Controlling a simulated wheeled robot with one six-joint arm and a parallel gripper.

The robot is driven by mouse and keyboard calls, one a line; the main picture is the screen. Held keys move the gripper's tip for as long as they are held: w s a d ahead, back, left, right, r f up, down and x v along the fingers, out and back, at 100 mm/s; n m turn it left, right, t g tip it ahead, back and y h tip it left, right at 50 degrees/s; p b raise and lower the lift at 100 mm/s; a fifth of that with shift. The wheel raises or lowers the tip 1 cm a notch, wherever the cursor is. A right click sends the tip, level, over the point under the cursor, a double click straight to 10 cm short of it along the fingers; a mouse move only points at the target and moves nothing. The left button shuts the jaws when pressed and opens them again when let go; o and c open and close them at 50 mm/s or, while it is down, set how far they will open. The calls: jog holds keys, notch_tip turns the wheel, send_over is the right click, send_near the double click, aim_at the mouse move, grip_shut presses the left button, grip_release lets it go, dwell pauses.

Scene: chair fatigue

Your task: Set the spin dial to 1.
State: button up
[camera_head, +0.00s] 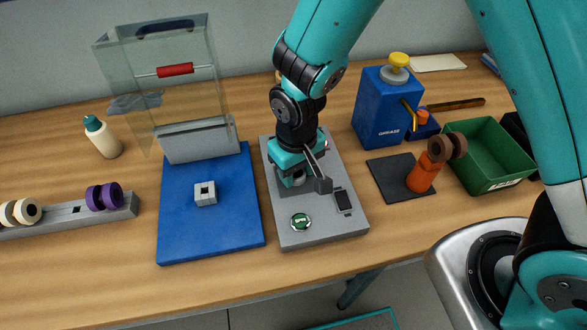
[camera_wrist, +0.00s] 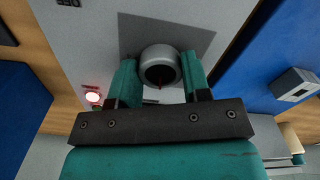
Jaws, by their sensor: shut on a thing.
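The spin dial (camera_wrist: 158,57) is a round silver-grey knob with a dark centre and a small red mark on its lower edge in the wrist view. It sits on a grey panel (camera_head: 316,229). My gripper (camera_wrist: 158,74) has one teal finger on each side of the knob and is shut on it. In the head view my gripper (camera_head: 292,178) reaches down onto the upper left of the panel, and the knob is mostly hidden there. I cannot read any dial numbers, so I cannot tell the setting.
The panel also carries a dark lever (camera_head: 322,184), a green button (camera_head: 300,221) and a black rocker-like part (camera_head: 343,201). A blue board (camera_head: 190,235) lies left; a blue box (camera_head: 380,112) stands right.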

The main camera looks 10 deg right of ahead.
jog(key=n, duration=0.4)
jog(key=shift+w+n, duration=0.1)
jog(key=shift+n, duration=0.2)
jog(key=n, duration=0.3)
jog(key=shift+r+n, duration=0.1)
jog(key=shift+n, duration=0.3)
jog(key=n, duration=0.3)
jog(key=shift+w, duration=0.1)
jog(key=shift+n, duration=2.2)
jog(key=o, duration=0.9)
notch_tip(320, 180, up, 17)
jog(key=shift+r+b, duration=0.2)
jog(key=shift+b, duration=0.7)
